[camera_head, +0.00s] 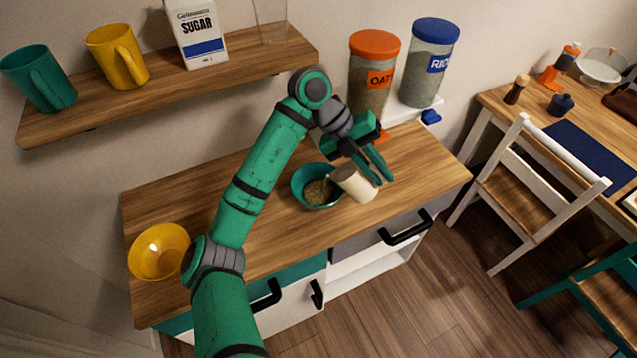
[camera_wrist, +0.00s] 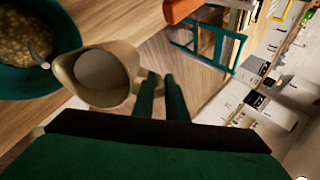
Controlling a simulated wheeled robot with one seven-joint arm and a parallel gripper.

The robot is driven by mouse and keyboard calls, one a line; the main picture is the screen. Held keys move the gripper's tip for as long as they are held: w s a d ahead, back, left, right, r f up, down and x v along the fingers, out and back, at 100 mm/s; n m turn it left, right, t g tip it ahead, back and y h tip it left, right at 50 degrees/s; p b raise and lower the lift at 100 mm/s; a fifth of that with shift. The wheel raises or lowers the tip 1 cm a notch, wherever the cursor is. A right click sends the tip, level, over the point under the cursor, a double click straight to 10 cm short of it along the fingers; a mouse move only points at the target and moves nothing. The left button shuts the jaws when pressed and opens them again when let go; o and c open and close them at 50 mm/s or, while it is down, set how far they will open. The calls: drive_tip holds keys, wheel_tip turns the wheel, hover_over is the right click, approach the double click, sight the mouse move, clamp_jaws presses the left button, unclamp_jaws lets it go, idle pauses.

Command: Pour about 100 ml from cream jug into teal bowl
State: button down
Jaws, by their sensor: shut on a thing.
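The cream jug (camera_head: 355,184) is tilted toward the left, its mouth close to the rim of the teal bowl (camera_head: 299,183). My gripper (camera_head: 382,172) is shut on the jug at its right side. In the wrist view the jug (camera_wrist: 92,92) shows its open mouth and a pale surface inside. The teal bowl (camera_wrist: 62,30) there holds a lumpy tan and brown content and a grey utensil-like piece. The bowl stands on the wooden cabinet top. I cannot tell whether any stream leaves the jug.
A yellow bowl (camera_head: 160,251) stands at the cabinet's left end. An oats dispenser (camera_head: 370,75) and a rice dispenser (camera_head: 430,62) stand behind the arm. The shelf (camera_head: 170,95) carries a teal mug, a yellow mug, a sugar carton and a glass. The cabinet top's right end is clear.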

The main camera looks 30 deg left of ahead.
drive_tip(key=shift+a+r+h, duration=0.3)
drive_tip(key=shift+r+h, duration=0.15)
drive_tip(key=shift+h, duration=0.05)
idle(0.3)
drive_tip(key=shift+s+a+h, duration=0.1)
drive_tip(key=shift+a+h, duration=0.2)
idle(0.3)
drive_tip(key=shift+d, duration=0.1)
idle(0.3)
